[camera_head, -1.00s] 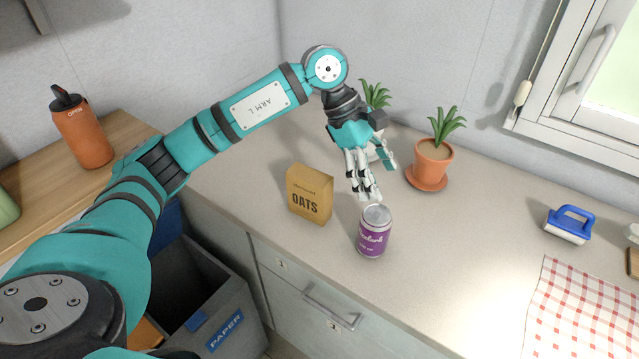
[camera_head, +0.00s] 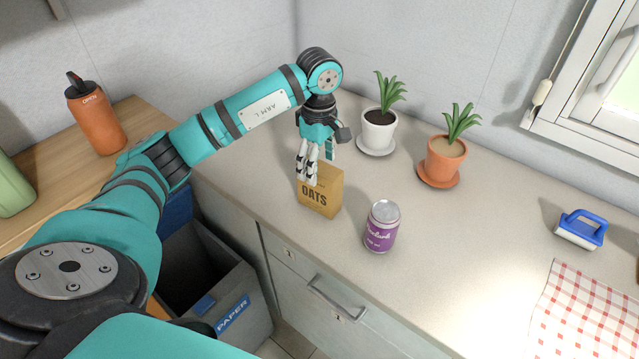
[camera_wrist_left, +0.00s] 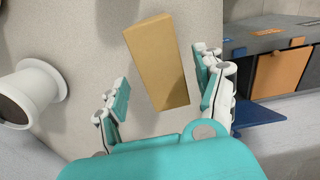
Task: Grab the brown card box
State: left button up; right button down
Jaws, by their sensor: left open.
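The brown card box (camera_head: 322,196), printed OATS, stands upright on the grey counter. My left gripper (camera_head: 313,170) points down at the top of the box, in front of part of it in the head view. In the left wrist view the box (camera_wrist_left: 158,62) shows between the two spread fingers of the left gripper (camera_wrist_left: 165,92), with a gap on either side. The left gripper is open and holds nothing. My right gripper is not in view.
A purple can (camera_head: 382,227) stands just right of the box, near the counter's front edge. A white potted plant (camera_head: 378,132) and a terracotta potted plant (camera_head: 444,160) stand behind. A grey paper bin (camera_head: 245,290) is below left.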

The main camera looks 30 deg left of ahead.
aim_at(320, 182)
pick_arm(q)
jog(key=f+p, duration=0.1)
jog(key=f, duration=0.1)
jog(key=f+p, duration=0.1)
jog(key=f, duration=0.2)
jog(key=shift+s+d+f+p, duration=0.2)
jog(key=shift+f+p, duration=0.05)
jog(key=shift+p, duration=0.1)
jog(key=shift+f, duration=0.15)
jog(key=c, duration=1.2)
jog(key=shift+c, duration=0.2)
